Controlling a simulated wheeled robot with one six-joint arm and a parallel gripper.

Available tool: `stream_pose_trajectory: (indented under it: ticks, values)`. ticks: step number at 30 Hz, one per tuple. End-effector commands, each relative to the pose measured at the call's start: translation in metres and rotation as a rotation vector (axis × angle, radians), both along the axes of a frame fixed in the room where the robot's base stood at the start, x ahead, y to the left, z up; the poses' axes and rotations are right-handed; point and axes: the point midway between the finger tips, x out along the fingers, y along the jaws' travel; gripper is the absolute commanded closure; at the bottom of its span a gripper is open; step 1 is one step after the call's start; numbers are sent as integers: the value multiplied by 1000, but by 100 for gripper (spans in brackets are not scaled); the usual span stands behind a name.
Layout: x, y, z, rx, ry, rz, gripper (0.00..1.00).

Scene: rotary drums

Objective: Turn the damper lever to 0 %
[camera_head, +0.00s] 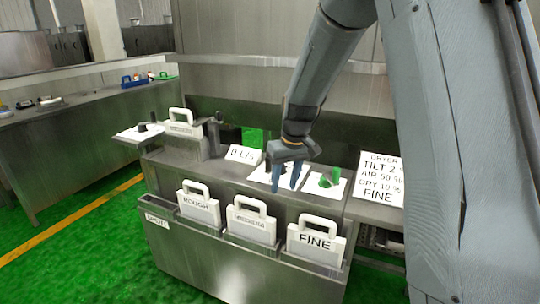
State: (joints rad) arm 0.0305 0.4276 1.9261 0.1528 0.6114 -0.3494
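My gripper (285,187) points down over a white plate (261,173) on the steel console. Its two blue fingers are apart, with no held thing visible between them. Any control on that plate is hidden behind the fingers. To the right, a green lever or knob (325,181) stands on another white plate (313,188), clear of the fingers. No label naming the damper is readable, so I cannot tell which control is the damper lever.
A sign (378,178) reads dryer, tilt 2, air 50 %, dry 10 %, fine. A small sign (243,154) seems to read 0 L/s. Handled panels labelled rough (198,208), medium (250,222) and fine (315,243) stand along the front. A black knob (142,128) is at left.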

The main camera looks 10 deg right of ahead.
Motion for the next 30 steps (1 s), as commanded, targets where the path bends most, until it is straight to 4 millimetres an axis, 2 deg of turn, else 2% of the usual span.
stream_pose_trajectory:
  ticks: [1,3,6,9,12,15,20,30]
  values:
    - [32,-2,7,5,-23,23,60]
    - [72,-3,13,11,-59,62,60]
    - [120,-5,19,16,-106,114,60]
    - [157,-7,22,18,-146,156,60]
    - [181,-8,24,19,-176,185,60]
    - [195,-9,25,19,-192,203,60]
    - [203,-8,18,20,-198,210,60]
    - [217,0,-23,19,-199,209,60]
